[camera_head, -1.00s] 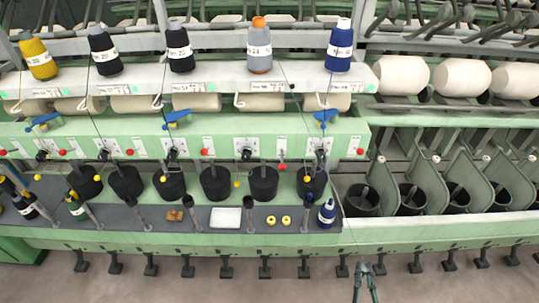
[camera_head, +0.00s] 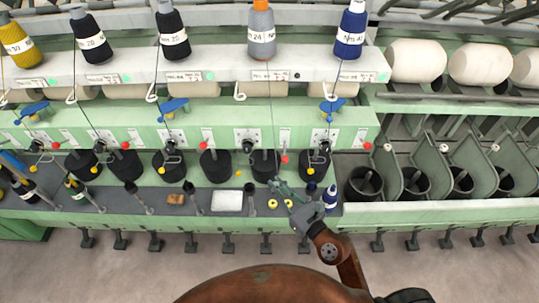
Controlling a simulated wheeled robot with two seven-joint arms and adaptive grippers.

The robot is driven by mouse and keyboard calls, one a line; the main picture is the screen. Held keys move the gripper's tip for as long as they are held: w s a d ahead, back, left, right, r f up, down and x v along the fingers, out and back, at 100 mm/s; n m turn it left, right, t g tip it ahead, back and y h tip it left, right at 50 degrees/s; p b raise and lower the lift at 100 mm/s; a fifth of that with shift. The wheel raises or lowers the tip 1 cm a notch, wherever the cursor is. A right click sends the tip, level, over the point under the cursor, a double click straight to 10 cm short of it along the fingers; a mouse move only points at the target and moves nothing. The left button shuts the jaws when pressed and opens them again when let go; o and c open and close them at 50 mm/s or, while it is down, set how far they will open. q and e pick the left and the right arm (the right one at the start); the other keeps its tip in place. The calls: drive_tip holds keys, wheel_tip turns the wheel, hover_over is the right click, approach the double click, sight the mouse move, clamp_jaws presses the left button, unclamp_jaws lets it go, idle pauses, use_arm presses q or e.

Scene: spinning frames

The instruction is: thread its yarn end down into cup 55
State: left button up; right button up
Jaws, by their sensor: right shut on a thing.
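A row of black cups stands under the front rail (camera_head: 225,138). I cannot read the label that would mark cup 55. The cup (camera_head: 262,168) below the grey cone (camera_head: 262,35) has my right gripper (camera_head: 275,184) at its lower right front. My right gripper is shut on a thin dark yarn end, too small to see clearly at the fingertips. The yarn (camera_head: 271,110) runs from the grey cone down past the rail to the gripper. My gripper partly hides the shelf behind it. My left gripper is not in view.
A blue bobbin (camera_head: 330,197) stands just right of my gripper. Two yellow rings (camera_head: 273,204), a white tray (camera_head: 227,201) and a brown object (camera_head: 176,198) lie on the grey shelf. Short dark posts rise along the shelf. Blue clips (camera_head: 332,108) stick out from the rail.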

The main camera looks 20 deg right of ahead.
use_arm(q)
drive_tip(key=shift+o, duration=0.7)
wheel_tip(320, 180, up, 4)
drive_tip(key=p, duration=0.3)
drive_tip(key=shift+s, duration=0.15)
use_arm(e)
drive_tip(key=w+a+r+n+g+y, duration=0.1)
drive_tip(key=w+r+n+g+y, duration=0.2)
drive_tip(key=r, duration=0.5)
wheel_tip(320, 180, down, 11)
drive_tip(key=w+t+b, duration=0.1)
drive_tip(key=b, duration=1)
drive_tip(key=w+d+f+b, duration=0.1)
drive_tip(key=w+b, duration=0.3)
drive_tip(key=w, duration=0.3)
use_arm(q)
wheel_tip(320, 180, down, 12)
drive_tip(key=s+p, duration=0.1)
drive_tip(key=p, duration=0.2)
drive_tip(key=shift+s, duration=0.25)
use_arm(e)
drive_tip(key=shift+m, duration=0.3)
drive_tip(key=shift+w+a+f, duration=0.1)
drive_tip(key=shift+w+a, duration=0.2)
drive_tip(key=shift+a, duration=0.55)
drive_tip(key=shift+w+a+f, duration=0.1)
drive_tip(key=shift+w+a, duration=0.15)
drive_tip(key=shift+a, duration=0.65)
drive_tip(key=shift+w+a, duration=0.3)
drive_tip(key=shift+a, duration=0.55)
